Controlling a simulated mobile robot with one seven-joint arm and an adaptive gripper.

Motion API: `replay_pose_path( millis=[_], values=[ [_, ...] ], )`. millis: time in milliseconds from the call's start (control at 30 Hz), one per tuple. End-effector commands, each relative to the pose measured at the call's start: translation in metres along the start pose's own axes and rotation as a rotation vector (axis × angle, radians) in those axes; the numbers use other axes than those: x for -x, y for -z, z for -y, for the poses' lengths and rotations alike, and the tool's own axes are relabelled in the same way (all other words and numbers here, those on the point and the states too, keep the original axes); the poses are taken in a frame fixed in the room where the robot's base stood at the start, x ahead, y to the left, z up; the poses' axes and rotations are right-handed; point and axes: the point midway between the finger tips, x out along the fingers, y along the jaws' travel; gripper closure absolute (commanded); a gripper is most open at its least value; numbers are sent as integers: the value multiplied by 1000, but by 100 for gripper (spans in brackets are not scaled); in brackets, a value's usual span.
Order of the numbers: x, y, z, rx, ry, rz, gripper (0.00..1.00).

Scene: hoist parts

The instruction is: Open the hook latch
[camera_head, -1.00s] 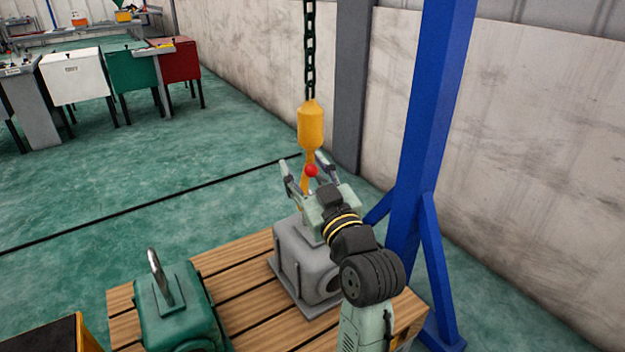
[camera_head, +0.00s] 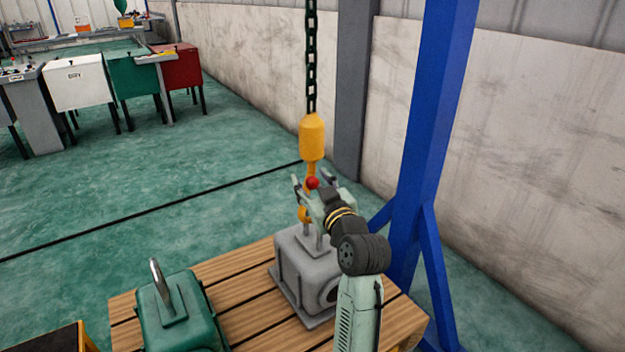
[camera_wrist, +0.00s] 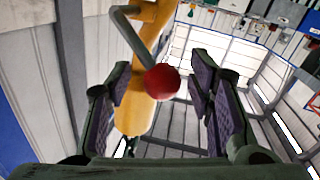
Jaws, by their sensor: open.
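The yellow hook (camera_head: 304,213) hangs from a yellow block (camera_head: 311,138) on a dark chain, just above the grey housing. Its latch ends in a red ball (camera_head: 313,183). In the wrist view the red ball (camera_wrist: 162,82) sits between my open fingers, on a grey-green latch rod (camera_wrist: 134,36) that runs along the yellow hook (camera_wrist: 135,115). My gripper (camera_head: 314,180) is open around the ball; in the wrist view its padded fingers (camera_wrist: 160,90) stand apart on both sides of it, with gaps visible. Part of the hook is hidden behind my gripper.
The grey housing (camera_head: 310,275) with a lifting eye stands on a wooden pallet (camera_head: 245,318). A green housing (camera_head: 180,312) with a metal loop stands at its left. A blue post (camera_head: 425,140) rises close on the right.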

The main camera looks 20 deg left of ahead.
Motion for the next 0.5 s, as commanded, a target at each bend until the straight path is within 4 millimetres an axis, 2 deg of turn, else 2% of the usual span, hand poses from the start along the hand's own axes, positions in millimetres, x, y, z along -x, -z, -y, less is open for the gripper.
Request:
replay_pose_path(
  millis=[233, 500],
  values=[
    [-1, 0, 0, 0, 0, 0, 52],
    [-1, 0, 0, 0, 0, 0, 69]
  ],
)
